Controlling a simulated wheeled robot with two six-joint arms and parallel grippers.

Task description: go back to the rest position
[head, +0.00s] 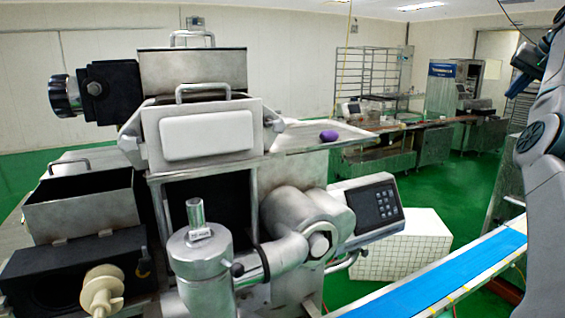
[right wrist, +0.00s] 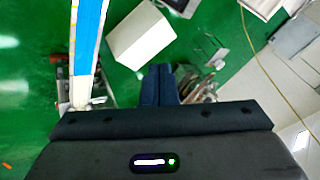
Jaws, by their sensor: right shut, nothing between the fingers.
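My right gripper (head: 514,88) is at the upper right of the head view, with my right arm raised along the right edge. It is high and apart from the machine. In the right wrist view its two dark fingers (right wrist: 159,84) are together with nothing between them. The encrusting machine (head: 210,130) fills the left and middle of the head view. My left gripper does not show.
A blue conveyor belt (head: 440,270) runs at the lower right; it also shows in the right wrist view (right wrist: 88,40). A purple object (head: 328,135) lies on the machine's metal tray (head: 300,143). A white box (head: 415,245) stands on the green floor behind the belt.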

